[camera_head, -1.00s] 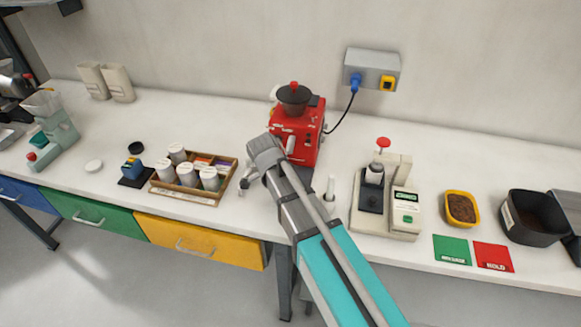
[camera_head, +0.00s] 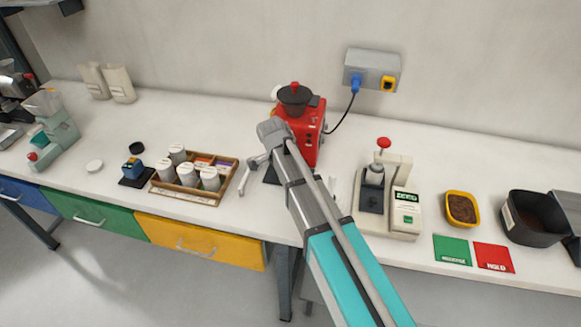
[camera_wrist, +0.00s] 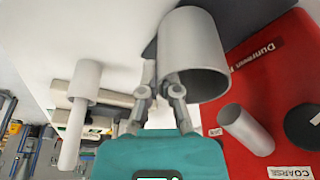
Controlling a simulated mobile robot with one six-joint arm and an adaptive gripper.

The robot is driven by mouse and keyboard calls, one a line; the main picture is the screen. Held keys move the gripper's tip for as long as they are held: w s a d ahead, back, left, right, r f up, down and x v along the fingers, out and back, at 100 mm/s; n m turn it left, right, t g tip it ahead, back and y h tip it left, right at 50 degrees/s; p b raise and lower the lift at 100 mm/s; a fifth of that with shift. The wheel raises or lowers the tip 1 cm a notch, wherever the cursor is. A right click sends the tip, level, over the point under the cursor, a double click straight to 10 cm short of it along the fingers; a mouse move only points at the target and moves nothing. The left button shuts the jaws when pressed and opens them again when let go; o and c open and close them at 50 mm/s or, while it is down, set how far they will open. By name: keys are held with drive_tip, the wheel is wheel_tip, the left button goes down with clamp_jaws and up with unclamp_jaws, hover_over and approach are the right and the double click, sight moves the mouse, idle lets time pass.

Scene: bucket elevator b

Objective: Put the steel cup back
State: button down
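The steel cup (camera_wrist: 193,45) is a plain grey cylinder in the wrist view, beside the red grinder (camera_wrist: 275,75). It appears upright on the grinder's dark base, in a view that is upside down. My gripper (camera_wrist: 160,84) has its fingers apart beside the cup, one overlapping its edge in the picture. I cannot tell whether that finger touches it. In the head view my gripper (camera_head: 247,178) is left of the red grinder (camera_head: 309,130), with its fingers apart. My arm hides the cup there.
A wooden tray (camera_head: 222,185) of white canisters is close to the left of my gripper. A press machine (camera_head: 402,210) stands to the right, with a yellow bowl (camera_head: 449,212) and black bin (camera_head: 525,236) beyond it. A white cylinder (camera_wrist: 80,110) is nearby.

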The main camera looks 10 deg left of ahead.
drive_tip(key=shift+w+f+b, duration=0.3)
drive_tip(key=shift+w, duration=0.6)
drive_tip(key=shift+w+f+b, duration=0.3)
drive_tip(key=shift+w, duration=0.6)
drive_tip(key=c, duration=0.8)
unclamp_jaws()
drive_tip(key=shift+f, duration=0.15)
